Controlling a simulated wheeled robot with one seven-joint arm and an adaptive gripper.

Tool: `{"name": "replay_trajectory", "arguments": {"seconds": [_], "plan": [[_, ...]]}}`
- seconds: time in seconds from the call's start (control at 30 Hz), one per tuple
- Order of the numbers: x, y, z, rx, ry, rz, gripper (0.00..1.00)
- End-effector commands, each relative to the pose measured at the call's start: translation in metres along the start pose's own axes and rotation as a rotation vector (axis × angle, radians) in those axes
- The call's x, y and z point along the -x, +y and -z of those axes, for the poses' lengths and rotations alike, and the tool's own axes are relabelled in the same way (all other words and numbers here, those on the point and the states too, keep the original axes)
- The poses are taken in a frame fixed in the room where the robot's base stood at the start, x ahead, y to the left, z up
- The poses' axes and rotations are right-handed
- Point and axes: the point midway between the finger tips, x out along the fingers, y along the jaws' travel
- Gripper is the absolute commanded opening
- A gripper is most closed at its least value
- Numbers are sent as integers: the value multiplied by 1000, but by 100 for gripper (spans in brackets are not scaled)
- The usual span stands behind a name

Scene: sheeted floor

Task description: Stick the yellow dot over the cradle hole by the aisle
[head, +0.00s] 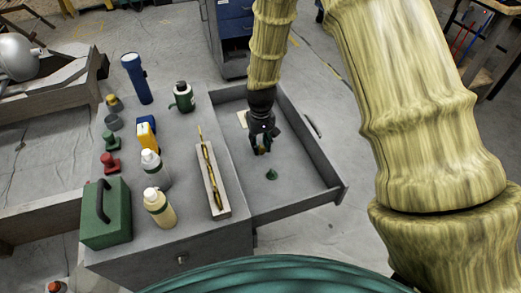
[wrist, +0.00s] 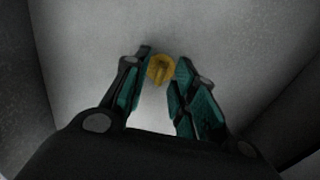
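A small round yellow piece (wrist: 161,68) shows between my fingertips in the wrist view. It is also a small yellow-brown spot at the fingertips in the head view (head: 261,151). My gripper (head: 264,146) points down inside the open grey drawer (head: 297,190). Its fingers (wrist: 164,66) stand apart on either side of the yellow piece, close to its edges; I cannot tell whether they press on it or whether it rests on the drawer floor. A narrow pale holder (head: 221,207) with a long yellow rod stands on the cabinet top. I cannot make out a cradle hole.
A green knobbed piece (head: 272,174) and a pale square (head: 243,119) are in the drawer. The cabinet top (head: 190,235) carries bottles, a green box (head: 107,212), a blue flashlight (head: 136,78) and several small stamps. Drawer walls surround my gripper. Open floor lies beyond the drawer.

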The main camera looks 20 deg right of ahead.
Motion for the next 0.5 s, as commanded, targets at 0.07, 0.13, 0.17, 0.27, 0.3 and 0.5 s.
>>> {"name": "replay_trajectory", "arguments": {"seconds": [0.07,0.13,0.17,0.27,0.3,0.5], "plan": [[0,0,0,0,0,0,27],[0,0,0,0,0,0,21],[0,0,0,0,0,0,16],[0,0,0,0,0,0,0],[0,0,0,0,0,0,0],[1,0,0,0,0,0,0]]}}
